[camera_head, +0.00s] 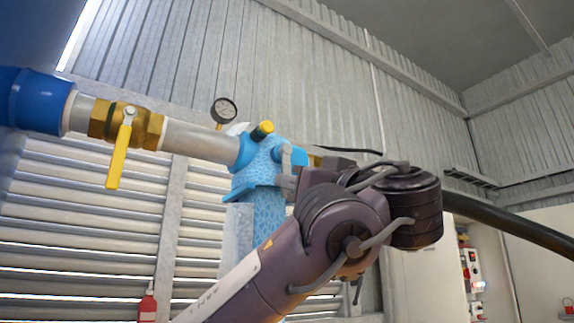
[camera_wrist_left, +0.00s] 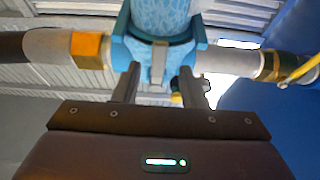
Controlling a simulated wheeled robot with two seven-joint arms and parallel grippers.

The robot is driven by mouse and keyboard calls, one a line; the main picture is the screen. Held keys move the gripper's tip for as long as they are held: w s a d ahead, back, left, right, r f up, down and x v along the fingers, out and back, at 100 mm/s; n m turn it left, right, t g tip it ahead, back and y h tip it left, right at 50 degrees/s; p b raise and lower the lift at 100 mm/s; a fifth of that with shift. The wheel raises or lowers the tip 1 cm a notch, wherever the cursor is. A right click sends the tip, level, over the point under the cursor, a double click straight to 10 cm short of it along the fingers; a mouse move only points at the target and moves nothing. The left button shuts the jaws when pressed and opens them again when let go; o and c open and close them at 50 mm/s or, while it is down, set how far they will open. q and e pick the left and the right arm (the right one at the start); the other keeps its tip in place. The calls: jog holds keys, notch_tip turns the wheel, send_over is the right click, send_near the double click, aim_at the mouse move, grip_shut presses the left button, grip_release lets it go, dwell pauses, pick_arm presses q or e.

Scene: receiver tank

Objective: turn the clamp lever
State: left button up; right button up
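The light-blue clamp fitting (camera_head: 262,168) joins the pipes at the middle of the head view. In the left wrist view, the blue fitting (camera_wrist_left: 160,18) fills the top middle, with a short grey lever-like piece (camera_wrist_left: 158,62) hanging from its edge. My left gripper (camera_wrist_left: 160,78) is open, with its two fingers apart on either side of this grey piece; I cannot tell whether either finger touches it. My right gripper is not in view.
A brass valve with a yellow handle (camera_head: 118,155) sits on the pipe to the left, beside a blue tank end (camera_head: 35,100). A pressure gauge (camera_head: 223,110) and a yellow-capped knob (camera_head: 262,130) stand close above the fitting. A black hose (camera_head: 510,225) runs right.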

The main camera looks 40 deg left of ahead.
aim_at(286, 170)
pick_arm(q)
jog(key=p+x, duration=0.1)
jog(key=x, duration=0.2)
jog(key=shift+a, duration=0.15)
jog(key=shift+w, duration=0.1)
jog(key=shift+c, duration=0.2)
grip_shut()
